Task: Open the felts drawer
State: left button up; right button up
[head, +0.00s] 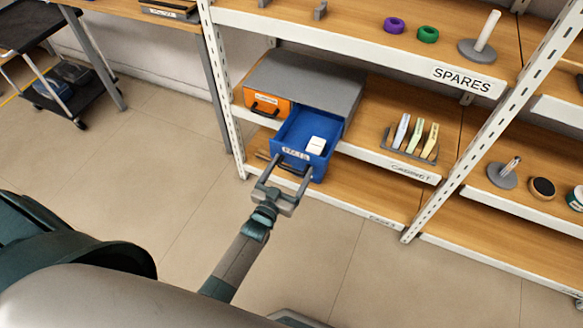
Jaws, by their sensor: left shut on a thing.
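The blue felts drawer (279,148) is pulled well out of the grey cabinet (305,80) on the shelf, and its inside shows. A white block-like thing (316,146) lies in it. The label on its front is partly readable. My left gripper (290,171) is at the front of this drawer, shut on its handle, with the fingers to either side. My right gripper is not in view.
An orange drawer (267,100) beside the blue one is closed. A rack with several coloured pads (415,140) stands right of the cabinet. White shelf uprights (222,90) flank the bay. The floor (160,170) in front is clear.

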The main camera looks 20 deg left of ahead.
pick_arm(q)
jog(key=o, duration=1.2)
jog(key=shift+a, duration=0.3)
jog(key=shift+d, duration=0.15)
jog(key=shift+s, duration=0.1)
jog(key=s+b, duration=0.1)
jog(key=s, duration=1.6)
jog(key=shift+s+a, duration=0.15)
jog(key=shift+a, duration=0.15)
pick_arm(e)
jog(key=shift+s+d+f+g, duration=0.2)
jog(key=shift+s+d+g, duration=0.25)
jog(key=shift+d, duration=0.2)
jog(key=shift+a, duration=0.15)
